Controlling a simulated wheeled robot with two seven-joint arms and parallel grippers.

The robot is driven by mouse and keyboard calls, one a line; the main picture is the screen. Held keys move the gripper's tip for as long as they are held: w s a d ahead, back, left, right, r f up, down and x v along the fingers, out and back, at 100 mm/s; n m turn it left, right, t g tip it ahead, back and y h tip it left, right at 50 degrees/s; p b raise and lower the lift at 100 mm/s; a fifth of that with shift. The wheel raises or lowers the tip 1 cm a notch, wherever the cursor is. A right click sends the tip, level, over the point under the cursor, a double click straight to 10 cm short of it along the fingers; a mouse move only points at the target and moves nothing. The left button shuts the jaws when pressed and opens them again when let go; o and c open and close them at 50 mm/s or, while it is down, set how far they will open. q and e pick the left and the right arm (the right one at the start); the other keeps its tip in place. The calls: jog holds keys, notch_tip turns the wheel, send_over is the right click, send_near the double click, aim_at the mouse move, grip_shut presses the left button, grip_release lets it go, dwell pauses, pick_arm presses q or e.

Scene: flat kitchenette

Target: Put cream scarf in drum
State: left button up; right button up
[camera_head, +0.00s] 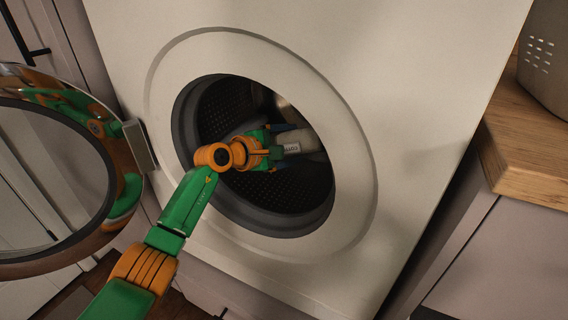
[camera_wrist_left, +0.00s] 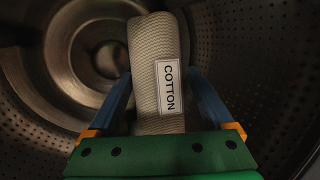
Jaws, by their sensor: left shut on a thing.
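The cream scarf (camera_wrist_left: 155,50) is a rolled, ribbed bundle with a white label reading COTTON. My left gripper (camera_wrist_left: 160,105) is shut on it, one blue finger on each side. In the head view my left arm reaches through the round door opening, and the left gripper (camera_head: 290,142) is inside the drum (camera_head: 225,105). The scarf (camera_head: 306,146) shows there as a pale piece at the gripper's end, partly hidden by the gripper. In the wrist view the perforated drum wall (camera_wrist_left: 250,60) surrounds the scarf. My right gripper is not in view.
The washing machine's front (camera_head: 420,90) is white. Its round door (camera_head: 120,190) stands open at the left, close to my arm. A wooden counter (camera_head: 530,150) with a metal perforated container (camera_head: 548,55) is at the right.

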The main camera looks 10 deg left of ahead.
pick_arm(q)
jog(key=shift+w+d+f, duration=0.1)
jog(key=shift+w+f, duration=0.05)
jog(key=shift+w, duration=0.1)
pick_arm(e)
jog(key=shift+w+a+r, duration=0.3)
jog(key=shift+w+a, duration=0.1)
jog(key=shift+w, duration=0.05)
pick_arm(q)
jog(key=o, duration=1.2)
